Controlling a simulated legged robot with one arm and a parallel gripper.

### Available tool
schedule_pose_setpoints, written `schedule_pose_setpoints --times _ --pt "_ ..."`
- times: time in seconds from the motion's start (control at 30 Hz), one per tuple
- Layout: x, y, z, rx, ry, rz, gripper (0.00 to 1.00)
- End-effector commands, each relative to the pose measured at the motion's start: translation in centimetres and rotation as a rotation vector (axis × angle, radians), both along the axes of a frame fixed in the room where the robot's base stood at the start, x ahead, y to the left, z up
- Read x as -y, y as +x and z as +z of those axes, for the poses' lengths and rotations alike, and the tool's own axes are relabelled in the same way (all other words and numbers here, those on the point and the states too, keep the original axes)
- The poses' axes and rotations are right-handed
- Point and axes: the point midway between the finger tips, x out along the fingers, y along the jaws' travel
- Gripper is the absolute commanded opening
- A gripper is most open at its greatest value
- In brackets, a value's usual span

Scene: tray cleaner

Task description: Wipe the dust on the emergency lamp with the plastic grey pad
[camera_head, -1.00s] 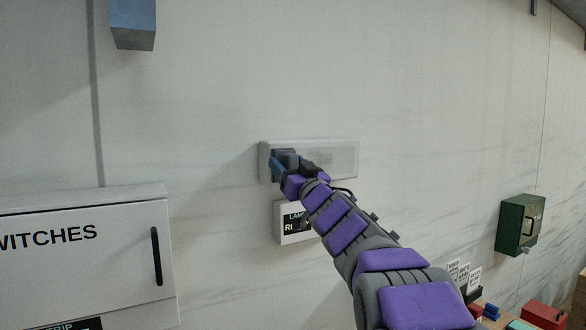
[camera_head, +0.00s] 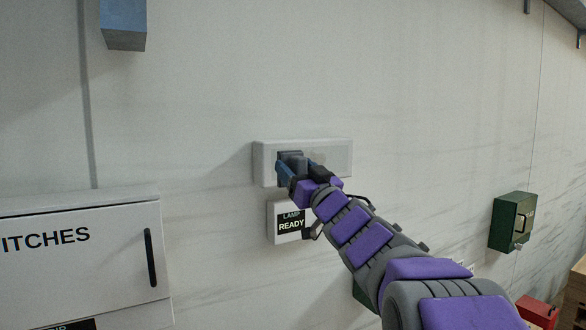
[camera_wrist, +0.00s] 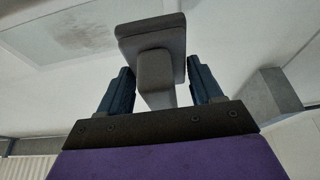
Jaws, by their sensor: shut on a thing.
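The emergency lamp (camera_head: 263,165) is a white rectangular box on the wall, in the middle of the head view. A brownish dust patch (camera_wrist: 75,36) shows on its pale panel in the wrist view. My gripper (camera_head: 292,168) is shut on the handle of the grey plastic pad (camera_wrist: 150,38), one blue finger on each side. The pad is at the left-middle part of the lamp's front in the head view. I cannot tell whether its face touches the lamp. My gripper and the pad hide part of the panel.
A small "LAMP READY" sign box (camera_head: 290,222) sits just below the lamp. A white switch cabinet (camera_head: 80,265) is at left, a blue-grey box (camera_head: 123,25) above it. A green box (camera_head: 513,222) hangs at right. The wall above the lamp is clear.

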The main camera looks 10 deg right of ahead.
Motion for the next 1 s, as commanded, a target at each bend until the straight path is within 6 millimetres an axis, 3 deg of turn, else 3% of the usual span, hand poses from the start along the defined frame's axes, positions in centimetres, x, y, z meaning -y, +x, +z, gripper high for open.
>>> schedule_pose_setpoints --times 0.27,0.7,1.0 --pt "0.0 0.0 0.0 0.000 0.000 0.000 0.37" --pt "1.0 -2.8 0.1 0.000 0.002 0.001 0.36" --pt "0.9 -2.8 0.0 0.001 0.001 0.000 0.36"
